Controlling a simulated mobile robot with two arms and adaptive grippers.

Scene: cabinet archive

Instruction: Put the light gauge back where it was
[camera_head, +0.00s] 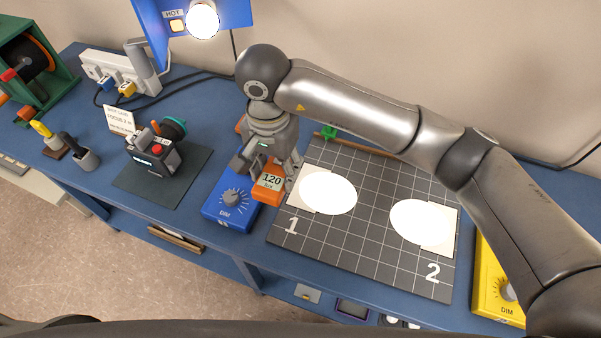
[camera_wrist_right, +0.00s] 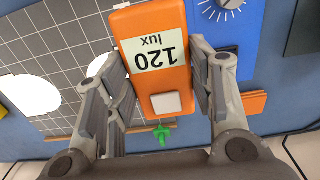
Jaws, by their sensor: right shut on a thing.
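The light gauge (camera_head: 267,192) is an orange block with a pale display reading 120 lux. My right gripper (camera_head: 266,174) is shut on it, between the blue dimmer box and the grey grid mat. In the right wrist view, the gauge (camera_wrist_right: 150,20) sits between the two fingers, its display upside down and a pale square button near its lower end. Whether it touches the table is unclear. An orange piece (camera_wrist_right: 253,103) on the table shows beside the right finger; in the head view it is mostly hidden behind the gripper. My left gripper is not in view.
The blue dimmer (camera_head: 222,212) stands left of the gauge. The grid mat (camera_head: 345,238), right, has two bright spots over white cards marked 1 and 2. A green piece (camera_head: 329,131) is behind it. A device on a dark mat (camera_head: 185,190) and a yellow dimmer (camera_head: 488,285) stand farther out.

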